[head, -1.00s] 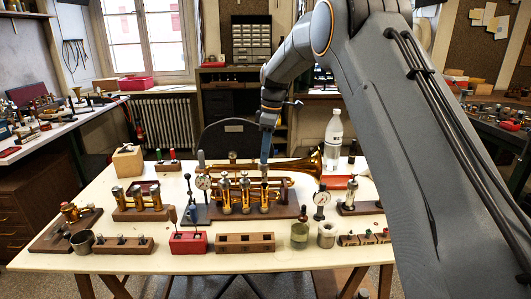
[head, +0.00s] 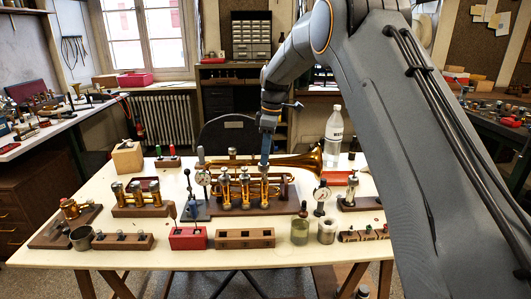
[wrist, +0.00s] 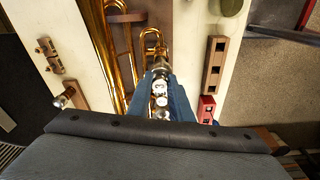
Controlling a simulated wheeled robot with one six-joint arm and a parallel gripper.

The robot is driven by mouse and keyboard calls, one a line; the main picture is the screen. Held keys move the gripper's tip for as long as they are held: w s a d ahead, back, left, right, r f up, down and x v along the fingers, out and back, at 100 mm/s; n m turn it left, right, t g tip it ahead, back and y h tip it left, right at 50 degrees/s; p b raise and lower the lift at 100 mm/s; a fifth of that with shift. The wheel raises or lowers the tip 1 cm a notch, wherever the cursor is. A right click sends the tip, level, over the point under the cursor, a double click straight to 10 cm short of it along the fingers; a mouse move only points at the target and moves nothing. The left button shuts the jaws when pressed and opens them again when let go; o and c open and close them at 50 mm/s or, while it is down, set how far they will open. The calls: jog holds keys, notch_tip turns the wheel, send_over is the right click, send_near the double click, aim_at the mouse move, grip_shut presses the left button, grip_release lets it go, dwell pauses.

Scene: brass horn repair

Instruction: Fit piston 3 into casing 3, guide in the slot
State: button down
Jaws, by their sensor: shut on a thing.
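The brass horn (head: 300,165) lies in a dark wooden stand in the middle of the table, with three upright valve casings in a row. My gripper (head: 265,162), with blue fingers, points straight down over the rightmost casing (head: 264,190), which I take as casing 3. In the wrist view my gripper (wrist: 161,98) is shut on a silver piston (wrist: 160,87), upright between the fingers and in line with the row. The fingers hide part of the piston. I cannot tell how far its lower end is in the casing, or where guide and slot face.
A dial gauge (head: 203,178) stands left of the horn and another dial gauge (head: 321,194) right of it. An empty-holed wooden block (head: 245,239) and a red block (head: 188,238) are in front. A water bottle (head: 334,135) stands behind at right.

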jog(key=shift+f, duration=0.9)
jog(key=shift+f+b, duration=0.45)
jog(key=shift+f, duration=0.25)
jog(key=shift+f, duration=0.65)
jog(key=c, duration=1.5)
grip_release()
jog(key=shift+r, duration=0.1)
jog(key=r, duration=0.2)
jog(key=r+b, duration=0.1)
jog(key=r, duration=0.2)
jog(key=d+r+b, duration=0.1)
jog(key=r, duration=0.1)
jog(key=shift+r, duration=0.25)
jog(key=shift+s, duration=0.15)
